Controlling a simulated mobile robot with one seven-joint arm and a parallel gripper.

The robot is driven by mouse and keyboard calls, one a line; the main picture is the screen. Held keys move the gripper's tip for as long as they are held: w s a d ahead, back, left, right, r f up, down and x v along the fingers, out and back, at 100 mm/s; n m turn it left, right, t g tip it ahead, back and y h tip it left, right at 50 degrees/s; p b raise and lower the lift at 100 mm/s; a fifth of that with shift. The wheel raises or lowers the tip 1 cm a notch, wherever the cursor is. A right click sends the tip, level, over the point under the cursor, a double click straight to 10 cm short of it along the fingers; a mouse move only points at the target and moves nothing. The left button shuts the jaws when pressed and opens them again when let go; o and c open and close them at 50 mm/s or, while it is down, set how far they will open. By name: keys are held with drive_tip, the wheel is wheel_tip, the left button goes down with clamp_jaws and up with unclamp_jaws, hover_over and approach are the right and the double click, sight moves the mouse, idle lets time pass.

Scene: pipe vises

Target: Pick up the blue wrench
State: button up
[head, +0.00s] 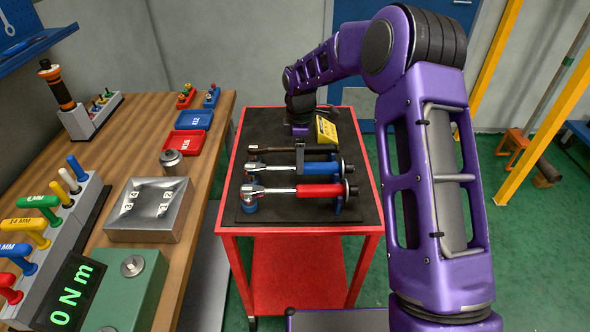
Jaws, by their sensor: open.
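The blue wrench (318,169) is a torque wrench with a blue grip and a chrome head at its left end. It lies across the black top of the red cart, between a red-gripped wrench (318,190) in front and a dark wrench (280,150) behind. My gripper (300,134) points down over the rear part of the cart, behind the blue wrench and apart from it. It is open, and I see nothing in it. Its fingertips are small and hard to make out.
The red cart (300,228) stands beside a wooden bench (140,115) on the left. A yellow block (326,129) sits close to the right of my gripper. Upright holders stand at the wrenches' right ends. A metal box (150,210) and a torque display (75,293) occupy the bench.

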sight(293, 170)
wheel_tip(293, 170, down, 5)
drive_tip(key=shift+w+d+r, duration=0.1)
drive_tip(key=shift+r, duration=0.1)
clamp_jaws()
drive_tip(key=shift+r, duration=0.15)
idle(1.2)
